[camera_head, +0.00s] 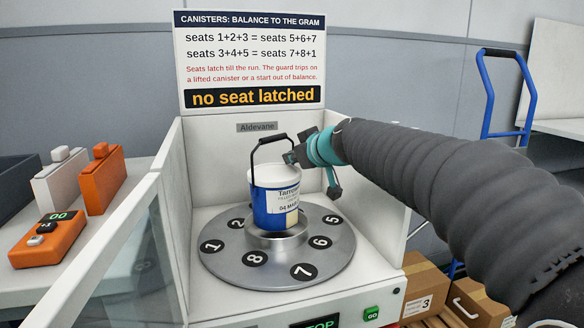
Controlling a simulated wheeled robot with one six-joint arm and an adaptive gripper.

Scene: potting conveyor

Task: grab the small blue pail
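A small blue pail (266,208) with a white upper part, a printed label and a raised black handle (267,139) stands upright on the raised hub of a round metal rotor. My gripper (312,177) is at the pail's upper right, its fingers spread apart. One finger overlaps the right side of the handle in the picture; I cannot tell if it touches. The other finger hangs to the right of the pail. Nothing shows held between them.
The rotor (225,268) has numbered seats and sits in a white cabinet (170,210) with an open clear door (130,265) at left. A sign (250,60) reads "no seat latched". Orange and white blocks stand on the left bench; boxes (425,280) are at lower right.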

